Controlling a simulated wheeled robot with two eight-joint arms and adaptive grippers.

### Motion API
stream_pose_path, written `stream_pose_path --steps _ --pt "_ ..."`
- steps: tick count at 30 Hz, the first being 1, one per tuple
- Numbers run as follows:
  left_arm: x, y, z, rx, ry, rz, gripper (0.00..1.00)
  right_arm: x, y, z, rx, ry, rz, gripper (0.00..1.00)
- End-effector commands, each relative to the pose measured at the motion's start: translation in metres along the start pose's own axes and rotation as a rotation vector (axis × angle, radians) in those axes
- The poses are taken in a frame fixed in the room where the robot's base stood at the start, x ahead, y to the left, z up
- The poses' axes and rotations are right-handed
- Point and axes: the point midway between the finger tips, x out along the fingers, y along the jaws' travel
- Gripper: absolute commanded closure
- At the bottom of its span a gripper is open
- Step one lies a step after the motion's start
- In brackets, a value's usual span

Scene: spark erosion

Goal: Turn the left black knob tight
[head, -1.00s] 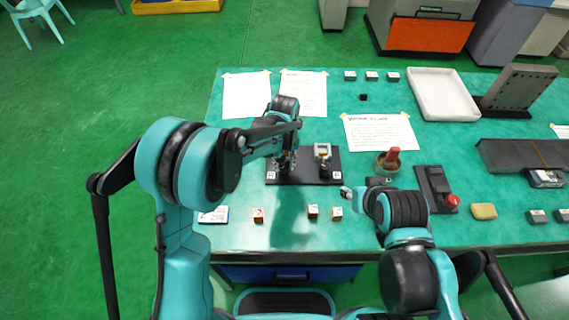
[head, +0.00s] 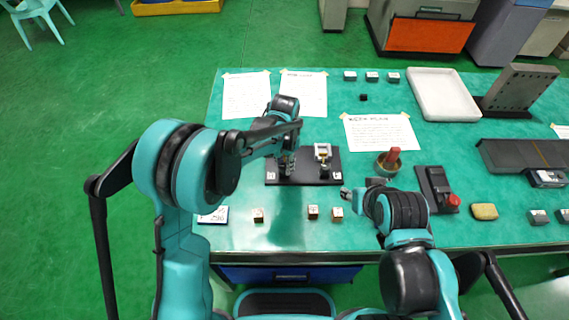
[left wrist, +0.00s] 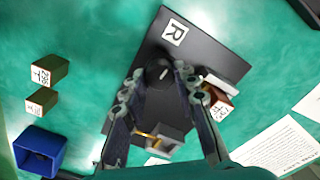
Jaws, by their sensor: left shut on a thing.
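A black plate (head: 305,179) lies on the green table, with a white label at each end. My left gripper (head: 287,166) reaches down over the plate's left part and hides the knob there in the head view. In the left wrist view the round black knob (left wrist: 158,72), with a pale mark on top, sits between the fingertips of my left gripper (left wrist: 157,76), which is shut on it. A lettered label (left wrist: 173,32) lies beside the knob. My right gripper (head: 347,193) is low, just right of the plate; its jaws are too small to read.
Small marked cubes (head: 313,212) stand along the front. A pot with a red handle (head: 388,162) and a black base with a red button (head: 436,188) are to the right. Papers (head: 382,132) lie behind.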

Motion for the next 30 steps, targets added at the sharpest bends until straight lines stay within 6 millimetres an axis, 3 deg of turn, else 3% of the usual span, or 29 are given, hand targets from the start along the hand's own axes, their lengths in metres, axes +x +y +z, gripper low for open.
stream_pose_path --steps 13,30 --pt "0.0001 0.0001 0.0001 0.259 0.0 0.0 1.0 0.0007 0.0 0.0005 0.0 0.0 0.0 0.6" --pt "0.0001 0.0001 0.0001 0.309 0.0 0.0 1.0 0.0008 0.0 0.0006 0.0 0.0 0.0 0.6"
